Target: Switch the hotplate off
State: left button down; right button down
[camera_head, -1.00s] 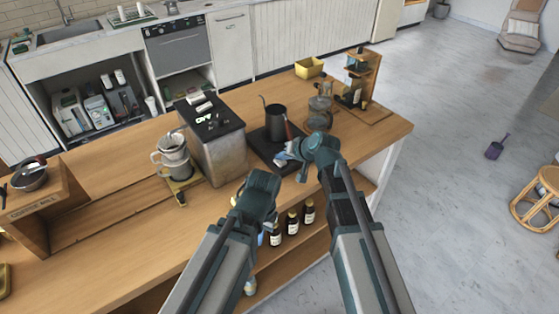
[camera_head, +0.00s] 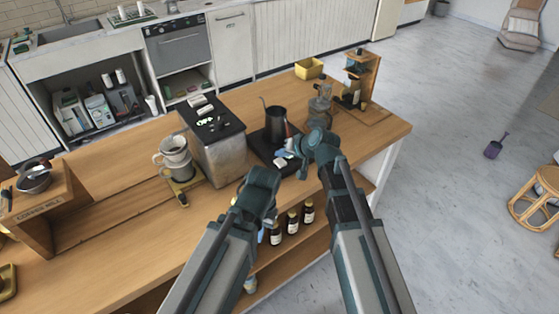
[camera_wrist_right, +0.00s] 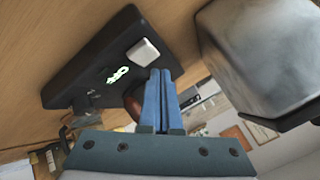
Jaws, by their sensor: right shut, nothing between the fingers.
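The hotplate (camera_head: 258,146) is a flat black slab on the wooden counter, with a dark kettle (camera_head: 275,121) standing on it. In the right wrist view the hotplate (camera_wrist_right: 85,65) shows a pale, squarish switch (camera_wrist_right: 142,52) and lit green characters (camera_wrist_right: 117,74) that I cannot read for sure. My right gripper (camera_head: 284,154) is at the plate's near edge. Its blue fingers (camera_wrist_right: 160,72) are shut and empty, their tips close beside the switch; I cannot tell whether they touch. My left arm ends left of it, in front of the counter; its fingers are mostly hidden.
A metal box with a black top (camera_head: 215,150) stands left of the hotplate and also shows close by in the right wrist view (camera_wrist_right: 262,60). A dripper stand (camera_head: 177,170) is further left. A glass vessel (camera_head: 319,108) and a wooden rack (camera_head: 370,75) stand right. Bottles (camera_head: 292,222) sit below.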

aim_at(282, 164)
notch_tip(282, 164, up, 6)
jog(key=p, duration=0.5)
jog(key=shift+f, duration=0.1)
jog(key=s+d+f+n+g+h, duration=0.1)
jog(key=s+f+g+h, duration=0.1)
jog(key=s, duration=0.6)
jog(key=s+d+f+n+g+h, duration=0.2)
jog(key=s+h, duration=0.1)
jog(key=s, duration=0.6)
jog(key=s+d+f+n+g+h, duration=0.1)
jog(key=s+d+f+g+h, duration=0.1)
jog(key=s, duration=0.6)
jog(key=shift+s+d+f+g+h, duration=0.25)
jog(key=shift+s+f+g+h, duration=0.1)
jog(key=shift+g, duration=0.25)
